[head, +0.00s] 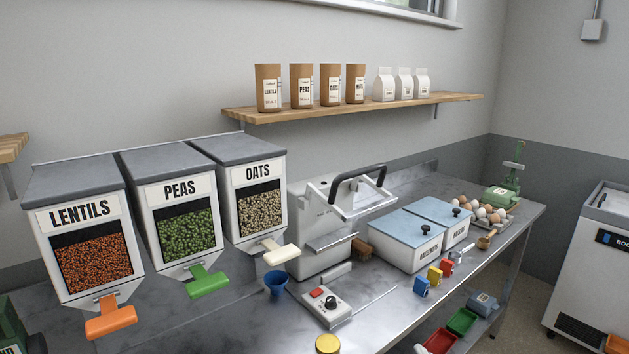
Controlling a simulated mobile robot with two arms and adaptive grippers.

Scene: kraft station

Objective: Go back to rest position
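Neither my left nor my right gripper shows in the head view, and no arm is clearly seen. The steel counter (376,297) runs from the lower left to the back right. Three dispensers stand on its left part: lentils (92,262) with an orange handle, peas (187,236) with a green handle, and oats (261,210) with a cream handle. None of these is visibly held by a gripper. What lies below the lower picture edge is hidden.
A sealing machine (318,237) stands mid-counter, with a blue funnel (277,283) and a control box (327,301) before it. Two blue-lidded bins (405,240) and eggs (482,211) are further right. A shelf (410,106) holds bags. A white freezer (588,275) stands at right.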

